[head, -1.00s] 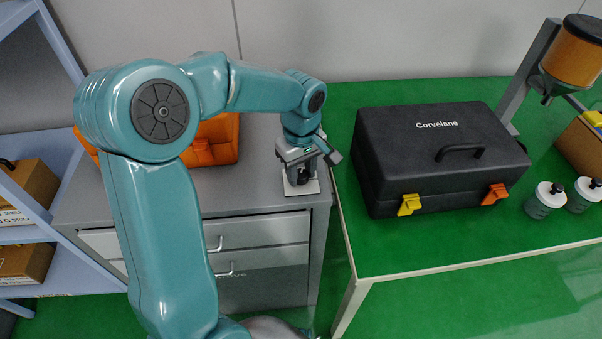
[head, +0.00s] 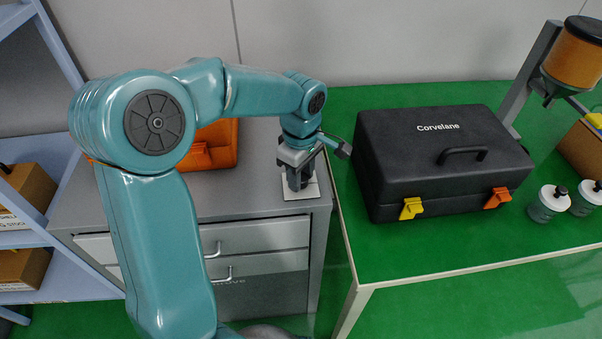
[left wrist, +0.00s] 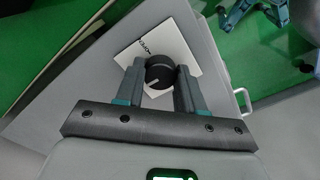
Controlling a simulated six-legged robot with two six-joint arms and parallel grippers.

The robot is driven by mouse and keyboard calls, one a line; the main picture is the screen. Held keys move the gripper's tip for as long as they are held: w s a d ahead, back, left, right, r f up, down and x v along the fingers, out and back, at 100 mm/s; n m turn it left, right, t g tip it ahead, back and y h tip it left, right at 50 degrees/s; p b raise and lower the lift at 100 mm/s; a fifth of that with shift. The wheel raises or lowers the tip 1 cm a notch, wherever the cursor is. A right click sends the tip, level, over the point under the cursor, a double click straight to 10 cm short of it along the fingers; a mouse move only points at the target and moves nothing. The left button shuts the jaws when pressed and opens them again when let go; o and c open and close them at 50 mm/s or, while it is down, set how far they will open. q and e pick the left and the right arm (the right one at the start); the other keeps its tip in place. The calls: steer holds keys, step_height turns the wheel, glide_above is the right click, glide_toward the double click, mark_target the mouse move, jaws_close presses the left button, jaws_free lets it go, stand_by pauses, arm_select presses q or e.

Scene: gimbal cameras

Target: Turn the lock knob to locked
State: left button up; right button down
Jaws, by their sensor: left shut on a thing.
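The lock knob (left wrist: 159,72) is round and black with a white pointer line, and shows between my fingers in the left wrist view. In the head view the plate (head: 303,193) lies on the grey cabinet top, and the gripper mostly hides the knob. My left gripper (head: 297,183) is over the plate, pointing down, shut on the knob with one finger on each side. My right gripper is not in view.
The grey drawer cabinet (head: 255,206) stands beside a green table (head: 430,247). A black Corvelane case (head: 440,160) on the table is close to the gripper's right. An orange case (head: 217,143) lies behind my left arm. A shelf with boxes stands at the far left.

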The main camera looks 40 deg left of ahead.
arm_select(q)
steer(key=shift+a+r, duration=0.1)
steer(key=shift+a, duration=0.05)
steer(key=o, duration=1)
steer(key=shift+o, duration=0.2)
step_height(320, 180, up, 16)
steer(key=p, duration=0.2)
steer(key=shift+p, duration=0.4)
